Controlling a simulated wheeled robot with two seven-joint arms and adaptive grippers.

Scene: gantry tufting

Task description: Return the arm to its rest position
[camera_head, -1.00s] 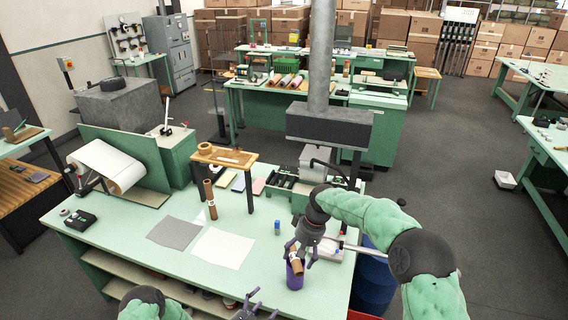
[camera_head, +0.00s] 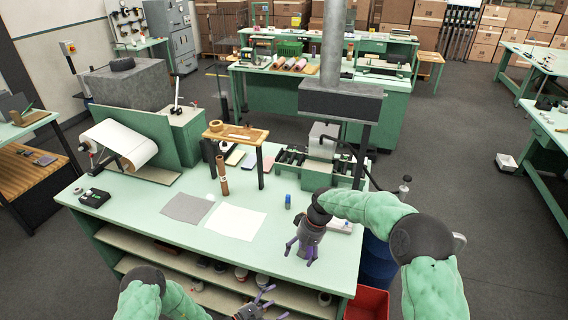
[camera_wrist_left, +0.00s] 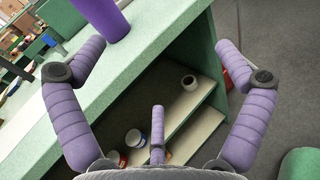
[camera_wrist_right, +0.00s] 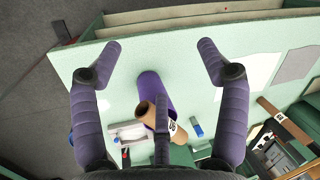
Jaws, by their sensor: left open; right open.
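My right gripper (camera_head: 300,256) is open above the front right of the green table (camera_head: 130,200). In the right wrist view its fingers (camera_wrist_right: 160,62) are spread wide and empty. A purple cup (camera_wrist_right: 152,88) stands on the table between and beyond them, with a brown tube (camera_wrist_right: 146,114) leaning in it. I cannot make out the cup in the head view, where my right gripper covers that area. My left gripper (camera_head: 262,303) is open and empty at the table's front edge, by the open shelves. The purple cup (camera_wrist_left: 104,14) also shows at the top of the left wrist view.
A red bin (camera_head: 368,303) is on the floor at right.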

